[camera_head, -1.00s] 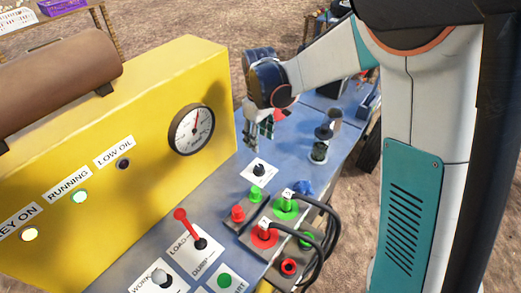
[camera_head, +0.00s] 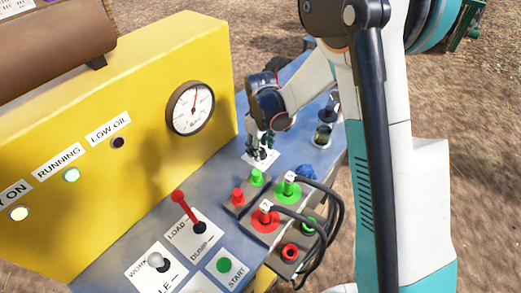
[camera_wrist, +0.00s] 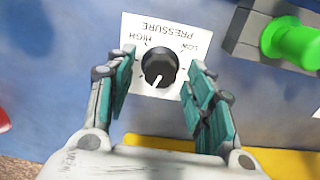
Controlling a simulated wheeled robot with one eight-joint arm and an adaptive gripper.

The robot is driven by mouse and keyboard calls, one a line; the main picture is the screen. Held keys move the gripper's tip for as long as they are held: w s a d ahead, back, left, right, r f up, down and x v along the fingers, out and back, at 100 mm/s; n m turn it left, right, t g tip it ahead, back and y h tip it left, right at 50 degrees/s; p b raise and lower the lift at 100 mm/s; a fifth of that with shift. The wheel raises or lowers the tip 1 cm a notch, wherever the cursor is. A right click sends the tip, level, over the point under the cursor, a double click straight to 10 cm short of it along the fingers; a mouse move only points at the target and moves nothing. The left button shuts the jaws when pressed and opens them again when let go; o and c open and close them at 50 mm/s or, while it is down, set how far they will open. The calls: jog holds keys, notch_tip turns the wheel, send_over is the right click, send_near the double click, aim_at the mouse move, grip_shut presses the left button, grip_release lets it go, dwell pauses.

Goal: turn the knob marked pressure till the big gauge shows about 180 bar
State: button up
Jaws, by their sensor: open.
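The pressure knob (camera_wrist: 159,66) is black with a white pointer line. It sits on a white plate (camera_wrist: 185,25) marked PRESSURE, HIGH and LOW, upside down in the wrist view. My gripper (camera_wrist: 160,85) is open, with one teal-padded finger on each side of the knob and gaps to it. In the head view my gripper (camera_head: 260,148) is over the plate and hides most of the knob. The big gauge (camera_head: 190,108) is a round white dial on the yellow panel. Its red needle points nearly straight up; its numbers are too small to read.
Red and green hose couplings (camera_head: 266,217) with black hoses stand close in front of the knob. A red LOAD/DUMP lever (camera_head: 186,208) and a green START button (camera_head: 224,265) are nearer. The yellow panel (camera_head: 120,100) rises behind. A cylindrical fitting (camera_head: 323,135) stands to the right.

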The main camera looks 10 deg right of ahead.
jog(key=shift+f, duration=0.25)
jog(key=c, duration=1.1)
jog(key=shift+o, duration=0.2)
jog(key=shift+m, duration=0.3)
jog(key=m+b, duration=0.1)
jog(key=m, duration=0.3)
jog(key=shift+m, duration=0.3)
jog(key=shift+m+b, duration=0.4)
jog(key=shift+m, duration=1.7)
